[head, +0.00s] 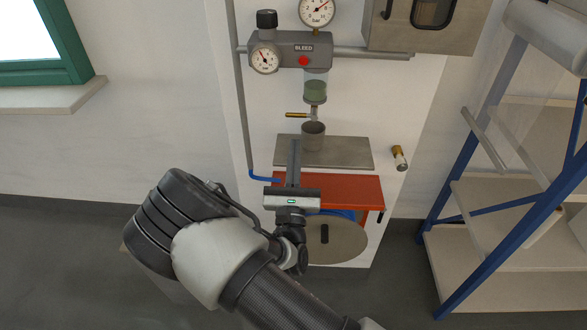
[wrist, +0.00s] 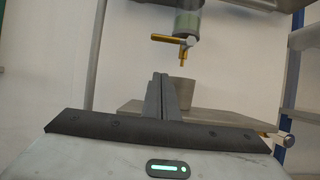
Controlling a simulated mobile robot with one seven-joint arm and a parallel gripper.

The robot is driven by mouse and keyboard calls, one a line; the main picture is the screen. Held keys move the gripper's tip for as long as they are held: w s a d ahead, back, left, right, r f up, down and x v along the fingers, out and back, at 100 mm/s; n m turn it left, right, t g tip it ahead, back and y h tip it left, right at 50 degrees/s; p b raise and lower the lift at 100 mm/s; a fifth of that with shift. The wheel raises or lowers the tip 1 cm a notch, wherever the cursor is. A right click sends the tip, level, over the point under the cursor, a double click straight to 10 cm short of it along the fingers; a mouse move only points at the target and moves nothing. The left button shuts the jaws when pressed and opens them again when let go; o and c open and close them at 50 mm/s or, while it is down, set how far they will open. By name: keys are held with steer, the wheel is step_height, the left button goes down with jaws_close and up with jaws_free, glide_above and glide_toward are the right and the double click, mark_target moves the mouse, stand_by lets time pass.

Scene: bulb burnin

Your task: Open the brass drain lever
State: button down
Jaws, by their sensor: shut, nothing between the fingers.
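The brass drain lever (head: 296,115) sticks out to the left beneath the clear bowl (head: 316,90) with green contents, under the grey regulator. In the wrist view the lever (wrist: 166,39) points left from a pale valve body, with a short brass outlet (wrist: 183,59) below it. A grey cup (head: 313,136) stands under the outlet on a metal shelf (head: 350,152); in the wrist view the cup (wrist: 183,92) is partly behind my fingers. My gripper (head: 295,142) is shut and empty. In the wrist view my gripper (wrist: 161,76) points up toward the lever, apart from it.
The regulator (head: 290,50) carries a red button and gauges on the wall panel. A red shelf (head: 345,190) lies below the metal shelf. A brass-and-white fitting (head: 400,158) is on the right. A blue-framed rack (head: 475,170) stands at right. The space left of the lever looks clear.

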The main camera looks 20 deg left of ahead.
steer(key=shift+x, duration=1.1)
step_height(320, 180, up, 3)
steer(key=shift+s+d+r, duration=0.1)
steer(key=shift+s+r, duration=0.05)
steer(key=shift+r, duration=0.05)
steer(key=shift+s+r, duration=0.1)
steer(key=shift+r, duration=0.25)
steer(key=shift+r+m, duration=0.15)
steer(key=shift+m, duration=0.15)
steer(key=shift+h, duration=0.4)
